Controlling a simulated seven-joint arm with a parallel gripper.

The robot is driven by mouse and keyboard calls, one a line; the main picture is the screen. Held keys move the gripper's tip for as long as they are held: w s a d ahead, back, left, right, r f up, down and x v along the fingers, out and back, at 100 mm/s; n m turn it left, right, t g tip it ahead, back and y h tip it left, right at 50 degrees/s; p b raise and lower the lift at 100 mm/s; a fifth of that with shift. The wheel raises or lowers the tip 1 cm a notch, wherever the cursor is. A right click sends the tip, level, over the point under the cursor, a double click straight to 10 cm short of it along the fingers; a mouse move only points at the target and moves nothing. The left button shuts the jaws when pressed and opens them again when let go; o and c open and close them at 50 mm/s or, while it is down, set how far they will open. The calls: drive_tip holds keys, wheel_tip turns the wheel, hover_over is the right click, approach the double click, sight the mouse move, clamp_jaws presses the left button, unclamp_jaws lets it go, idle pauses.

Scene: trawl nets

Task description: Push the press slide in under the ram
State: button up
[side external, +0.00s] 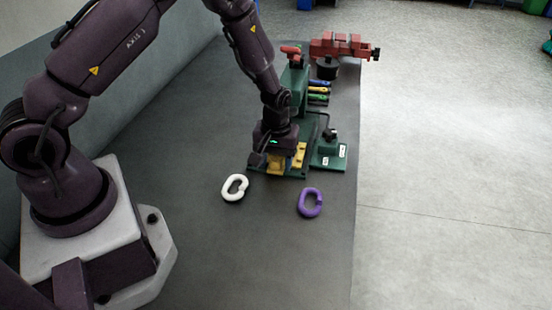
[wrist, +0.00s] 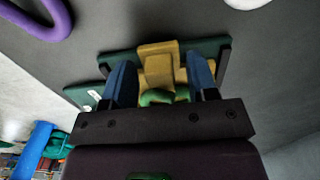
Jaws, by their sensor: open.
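The press is a dark green frame (side external: 293,82) with a red part on top, standing at the far side of the bench on a green base (wrist: 217,49). The yellow press slide (side external: 299,155) lies low at the front of the press, partly hidden by my gripper (side external: 279,162). In the wrist view the yellow slide (wrist: 157,62) shows between the two blue fingers of my gripper (wrist: 160,68), with a rounded green piece (wrist: 158,97) nearer the palm. The fingers are apart, one on each side. I cannot tell whether either touches. The ram is not clearly visible.
A white link (side external: 235,188) and a purple link (side external: 311,202) lie on the bench in front of the press. A green fixture with a black lever (side external: 329,150) stands right of it. The near bench is clear.

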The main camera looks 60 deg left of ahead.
clamp_jaws()
drive_tip(key=shift+w+a, duration=1.75)
drive_tip(key=shift+w, duration=0.05)
unclamp_jaws()
wheel_tip(320, 180, up, 13)
